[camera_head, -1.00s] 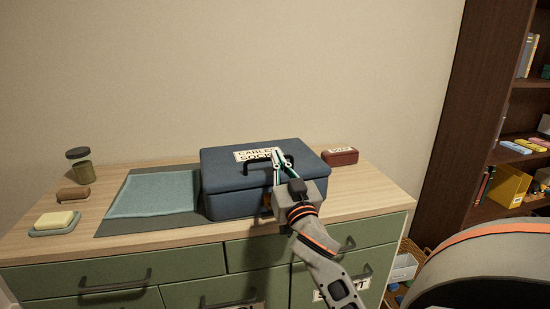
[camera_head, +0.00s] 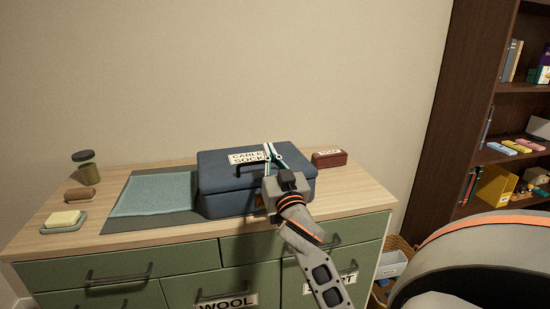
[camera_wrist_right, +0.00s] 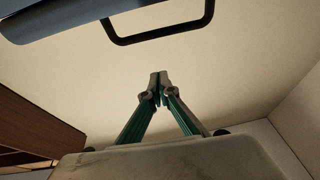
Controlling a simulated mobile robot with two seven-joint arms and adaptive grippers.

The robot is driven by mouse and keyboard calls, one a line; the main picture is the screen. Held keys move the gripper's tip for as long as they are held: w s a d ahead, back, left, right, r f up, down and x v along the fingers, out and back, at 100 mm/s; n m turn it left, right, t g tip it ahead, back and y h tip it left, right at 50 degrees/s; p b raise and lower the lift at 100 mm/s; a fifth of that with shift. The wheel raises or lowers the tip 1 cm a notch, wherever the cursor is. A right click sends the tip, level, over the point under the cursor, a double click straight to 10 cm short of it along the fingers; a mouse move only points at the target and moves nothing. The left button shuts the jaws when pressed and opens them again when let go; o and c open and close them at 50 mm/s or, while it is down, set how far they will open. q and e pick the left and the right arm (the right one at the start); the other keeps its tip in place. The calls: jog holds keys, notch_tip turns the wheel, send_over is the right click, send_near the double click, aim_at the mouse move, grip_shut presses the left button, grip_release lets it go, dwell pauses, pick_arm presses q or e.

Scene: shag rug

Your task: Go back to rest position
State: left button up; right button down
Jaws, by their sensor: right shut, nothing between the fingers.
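My right gripper (camera_head: 271,152) is shut and empty in the head view, in front of the closed blue case labelled CABLE SOCK (camera_head: 225,182). Its fingertips overlap the case's dark handle in that view. In the right wrist view the shut fingertips (camera_wrist_right: 158,85) meet with nothing between them. There the handle (camera_wrist_right: 160,30) and a blue edge of the case (camera_wrist_right: 70,15) lie apart from the fingers at the top. My left gripper is not in view.
The case stands on a wooden-topped green dresser (camera_head: 350,195). A teal cloth (camera_head: 155,192), a soap dish (camera_head: 64,227), a brush (camera_head: 80,195) and a jar (camera_head: 86,168) are left. A red box (camera_head: 329,158) is right. A dark bookshelf (camera_head: 455,110) stands beyond.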

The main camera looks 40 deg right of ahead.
jog(key=s+a+f+b, duration=0.1)
jog(key=s+a+f, duration=0.2)
jog(key=s+f, duration=0.2)
jog(key=shift+v, duration=0.9)
jog(key=shift+d, duration=0.1)
